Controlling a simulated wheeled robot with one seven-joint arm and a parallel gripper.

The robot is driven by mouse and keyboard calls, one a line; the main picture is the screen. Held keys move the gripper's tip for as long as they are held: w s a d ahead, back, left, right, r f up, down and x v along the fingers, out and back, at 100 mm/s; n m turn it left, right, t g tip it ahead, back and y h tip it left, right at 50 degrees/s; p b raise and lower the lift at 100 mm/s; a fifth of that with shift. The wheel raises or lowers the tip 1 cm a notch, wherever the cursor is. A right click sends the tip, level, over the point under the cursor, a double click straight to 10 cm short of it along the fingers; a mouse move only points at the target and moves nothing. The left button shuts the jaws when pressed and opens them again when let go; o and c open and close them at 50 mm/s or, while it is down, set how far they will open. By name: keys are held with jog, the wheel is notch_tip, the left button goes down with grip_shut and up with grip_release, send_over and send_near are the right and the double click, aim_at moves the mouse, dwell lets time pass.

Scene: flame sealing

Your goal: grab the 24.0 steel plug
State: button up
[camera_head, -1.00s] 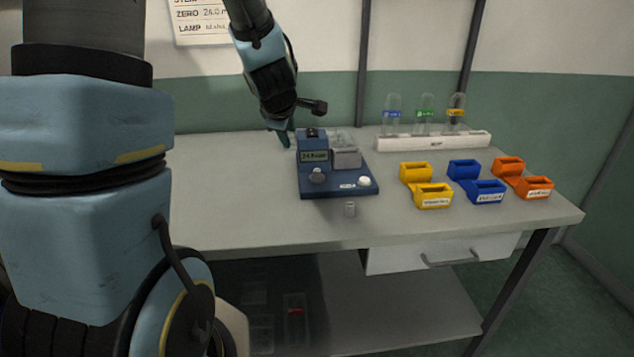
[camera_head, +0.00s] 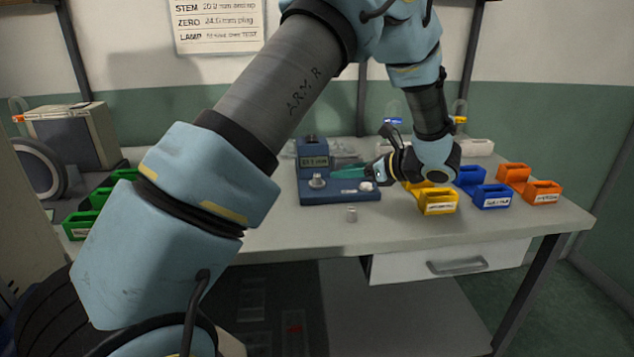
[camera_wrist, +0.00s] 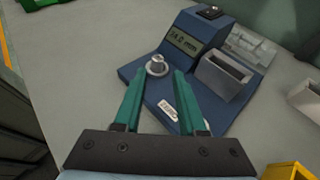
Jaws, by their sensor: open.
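A blue gauge (camera_head: 340,196) stands on the bench; it also shows in the wrist view (camera_wrist: 135,75), its display reading about 24.0 mm. A round steel piece (camera_head: 317,181) stands at the left of its base and shows in the wrist view (camera_wrist: 157,65). I cannot tell by marking which is the 24.0 plug. My gripper (camera_head: 338,173) is above the gauge, pointing left. Its teal fingers (camera_wrist: 158,76) are apart and empty, tips towards the round steel piece.
Yellow (camera_head: 437,203), blue (camera_head: 488,196) and orange (camera_head: 542,193) bins stand right of the gauge, partly behind my wrist. Green bins (camera_head: 85,225) stand at the left. A white rack (camera_head: 480,147) is at the back. The bench front is mostly clear.

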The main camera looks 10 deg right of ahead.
aim_at(317, 175)
jog(key=p+x, duration=0.1)
jog(key=x, duration=0.3)
jog(key=shift+w+a, duration=0.15)
jog(key=shift+a, duration=0.05)
jog(key=p+x, duration=0.3)
jog(key=x, duration=0.1)
jog(key=shift+a+f, duration=0.1)
jog(key=shift+f, duration=0.15)
jog(key=shift+w+a+f, duration=0.25)
jog(key=shift+f, duration=0.1)
grip_shut()
